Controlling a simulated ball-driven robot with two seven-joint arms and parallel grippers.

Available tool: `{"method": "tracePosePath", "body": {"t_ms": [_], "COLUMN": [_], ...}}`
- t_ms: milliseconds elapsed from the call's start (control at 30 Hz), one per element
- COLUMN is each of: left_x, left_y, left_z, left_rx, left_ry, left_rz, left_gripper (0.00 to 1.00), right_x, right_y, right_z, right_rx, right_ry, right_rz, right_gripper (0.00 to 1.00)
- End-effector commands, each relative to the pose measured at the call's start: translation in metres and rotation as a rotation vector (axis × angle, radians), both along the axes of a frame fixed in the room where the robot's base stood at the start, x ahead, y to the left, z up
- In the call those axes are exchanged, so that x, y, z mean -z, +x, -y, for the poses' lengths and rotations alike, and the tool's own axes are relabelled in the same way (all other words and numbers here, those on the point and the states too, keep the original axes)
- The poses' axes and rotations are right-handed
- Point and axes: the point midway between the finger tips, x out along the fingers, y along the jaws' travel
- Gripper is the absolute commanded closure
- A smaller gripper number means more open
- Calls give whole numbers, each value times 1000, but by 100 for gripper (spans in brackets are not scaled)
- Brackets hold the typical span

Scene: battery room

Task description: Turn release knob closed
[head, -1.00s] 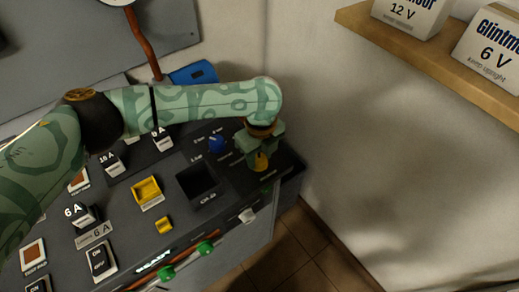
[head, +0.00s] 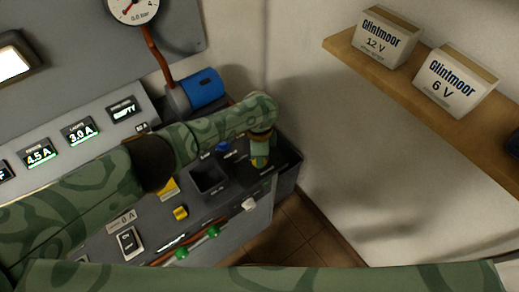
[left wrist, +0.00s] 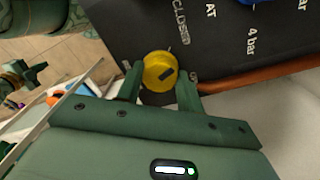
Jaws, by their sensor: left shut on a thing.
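The release knob (left wrist: 160,71) is round and yellow with a dark bar mark. It sits on the dark console top, and the word CLOSED is printed beside it in the left wrist view. My left gripper (left wrist: 160,86) is shut on the knob, one finger on each side. In the head view the knob (head: 259,162) shows as a bit of yellow under my left gripper (head: 260,158), near the console's right end. A green shape that looks like my right gripper (left wrist: 22,76) is small at the left of the left wrist view; its fingers are unclear.
A blue knob (head: 223,146) and a square black well (head: 208,178) are beside my left gripper. A shelf (head: 448,120) with Glintmoor boxes is on the right wall. Floor shows right of the console.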

Motion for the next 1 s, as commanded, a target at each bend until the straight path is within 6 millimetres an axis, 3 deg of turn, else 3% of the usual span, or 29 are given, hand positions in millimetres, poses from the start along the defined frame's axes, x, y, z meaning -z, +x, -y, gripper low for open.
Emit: {"method": "tracePosePath", "body": {"t_ms": [500,1000], "left_x": [0,1], "left_y": [-1,-1], "left_z": [0,-1], "left_rx": [-344,-414], "left_ry": [2,1], "left_rz": [-3,-1], "left_gripper": [86,86], "right_x": [-20,-23], "right_y": [3,3], "right_z": [0,0], "right_rx": [0,1], "right_ry": [0,0], "right_rz": [6,7], "right_gripper": [100,100]}}
